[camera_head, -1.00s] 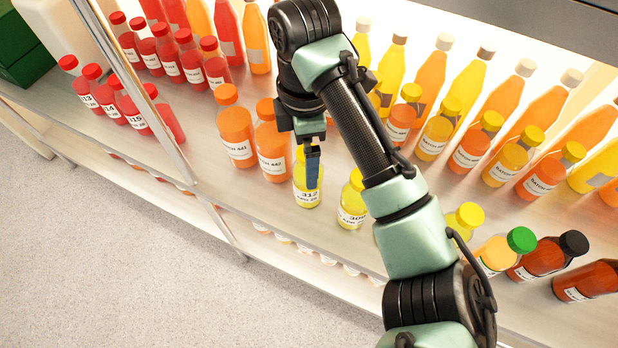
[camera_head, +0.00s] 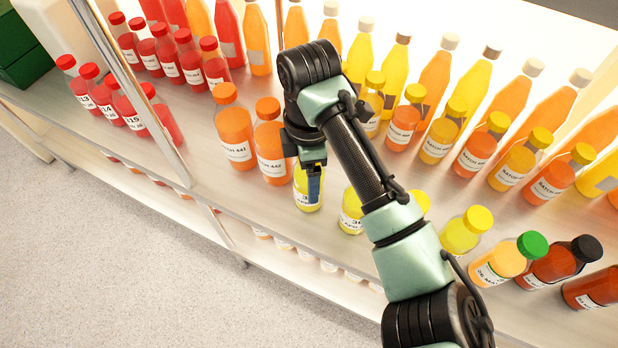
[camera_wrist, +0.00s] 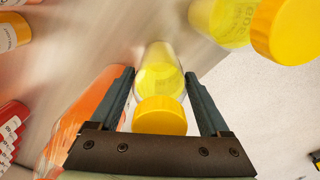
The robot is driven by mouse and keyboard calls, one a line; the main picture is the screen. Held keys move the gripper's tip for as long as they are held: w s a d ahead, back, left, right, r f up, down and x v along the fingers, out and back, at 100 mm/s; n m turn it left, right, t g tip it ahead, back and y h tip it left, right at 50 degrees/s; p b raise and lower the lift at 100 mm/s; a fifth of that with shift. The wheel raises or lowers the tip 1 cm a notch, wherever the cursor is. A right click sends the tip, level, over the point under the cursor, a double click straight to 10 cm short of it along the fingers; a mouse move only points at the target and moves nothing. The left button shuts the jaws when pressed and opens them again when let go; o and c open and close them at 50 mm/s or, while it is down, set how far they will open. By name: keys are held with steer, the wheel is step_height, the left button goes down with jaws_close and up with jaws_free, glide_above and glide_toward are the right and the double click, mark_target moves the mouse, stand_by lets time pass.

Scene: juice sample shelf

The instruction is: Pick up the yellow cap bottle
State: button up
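A small bottle of yellow juice (camera_head: 303,196) stands upright on the shelf; in the head view my gripper (camera_head: 314,184) covers its cap and part of its label. The wrist view shows the same bottle (camera_wrist: 160,80) with its yellow cap (camera_wrist: 160,116) between the two fingers of my gripper (camera_wrist: 159,73). The fingers are apart, one on each side of the bottle, with a narrow gap visible on each side. A second yellow-cap bottle (camera_head: 350,212) stands to the right, partly behind my arm; it also shows in the wrist view (camera_wrist: 222,18).
Two orange bottles stand close left of the gripper, the nearer one (camera_head: 271,145) almost beside it. Red-capped bottles (camera_head: 170,58) fill the left. Yellow-, green- and black-capped bottles (camera_head: 505,260) stand right. The shelf's front edge (camera_head: 262,238) is clear.

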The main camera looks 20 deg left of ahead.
jaws_close()
steer(key=shift+r, duration=0.1)
step_height(320, 180, up, 11)
steer(key=p, duration=0.4)
steer(key=shift+f, duration=0.2)
step_height(320, 180, up, 4)
steer(key=p, duration=0.4)
steer(key=shift+f, duration=0.25)
steer(key=shift+f, duration=0.1)
